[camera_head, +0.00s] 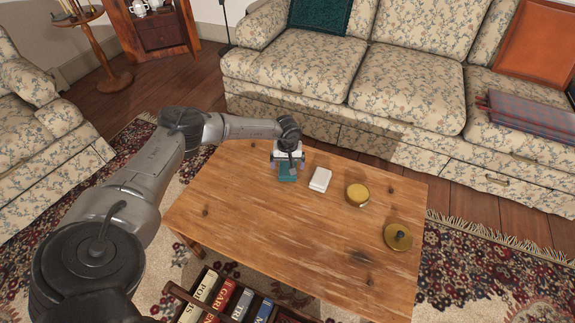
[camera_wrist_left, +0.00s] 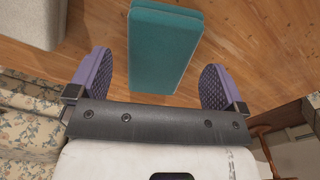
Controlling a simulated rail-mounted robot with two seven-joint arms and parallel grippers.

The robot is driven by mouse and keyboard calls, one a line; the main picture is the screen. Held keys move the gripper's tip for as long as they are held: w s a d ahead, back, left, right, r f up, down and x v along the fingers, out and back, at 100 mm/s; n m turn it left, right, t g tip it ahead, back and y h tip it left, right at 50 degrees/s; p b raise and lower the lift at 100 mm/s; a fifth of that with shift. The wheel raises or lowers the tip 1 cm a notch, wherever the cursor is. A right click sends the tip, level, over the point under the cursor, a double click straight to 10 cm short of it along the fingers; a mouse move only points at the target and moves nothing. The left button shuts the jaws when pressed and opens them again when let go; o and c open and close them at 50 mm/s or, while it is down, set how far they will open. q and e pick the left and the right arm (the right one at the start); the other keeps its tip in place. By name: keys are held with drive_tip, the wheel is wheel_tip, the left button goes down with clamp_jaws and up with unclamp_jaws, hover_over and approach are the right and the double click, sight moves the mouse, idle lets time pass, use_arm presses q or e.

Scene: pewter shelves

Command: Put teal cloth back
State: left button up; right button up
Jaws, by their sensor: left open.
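The teal cloth (camera_head: 287,172) is a folded block lying on the wooden table near its far left part. It also shows in the left wrist view (camera_wrist_left: 163,50), lying partly between and beyond the fingers. My left gripper (camera_head: 288,163) is above the cloth, partly hiding it. In the left wrist view its two purple-padded fingers (camera_wrist_left: 158,80) are spread wide, with a gap on each side of the cloth. I cannot tell how far above the cloth the fingertips are. My right gripper is not in view.
On the table (camera_head: 270,225) a white box (camera_head: 320,180) is just right of the cloth. A yellow round tin (camera_head: 357,194) and a brass lid with a knob (camera_head: 397,237) are further right. Books (camera_head: 222,300) stand below the near edge. A floral sofa (camera_head: 390,90) is behind.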

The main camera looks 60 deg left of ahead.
use_arm(q)
wheel_tip(320, 180, up, 9)
drive_tip(key=p, duration=0.4)
drive_tip(key=w+d+f+n+t+h, duration=0.15)
drive_tip(key=d+h, duration=0.25)
drive_tip(key=d, duration=0.8)
drive_tip(key=w+d+f+n+t+h, duration=0.1)
drive_tip(key=w+d+n+t+h, duration=0.2)
drive_tip(key=d, duration=1)
drive_tip(key=s+d+r+n+t+h, duration=0.1)
drive_tip(key=d+r+n+t+h, duration=0.25)
drive_tip(key=d+n, duration=0.4)
drive_tip(key=s+d+r+n+t+h, duration=0.2)
drive_tip(key=d+r+n+t, duration=0.15)
drive_tip(key=d+n, duration=0.4)
drive_tip(key=s+a+f+m+g+y, duration=0.2)
drive_tip(key=s+m+y, duration=0.2)
drive_tip(key=s+m, duration=0.5)
drive_tip(key=s+a+f+m+g+y, duration=0.2)
drive_tip(key=s+f+m+g+y, duration=0.1)
drive_tip(key=s+m, duration=0.7)
drive_tip(key=s+a+f+m+g+y, duration=0.2)
drive_tip(key=s+m+y, duration=0.3)
drive_tip(key=s+m, duration=0.4)
drive_tip(key=m+g, duration=0.1)
drive_tip(key=m, duration=0.4)
drive_tip(key=shift+s+f, duration=0.15)
drive_tip(key=shift+f, duration=0.1)
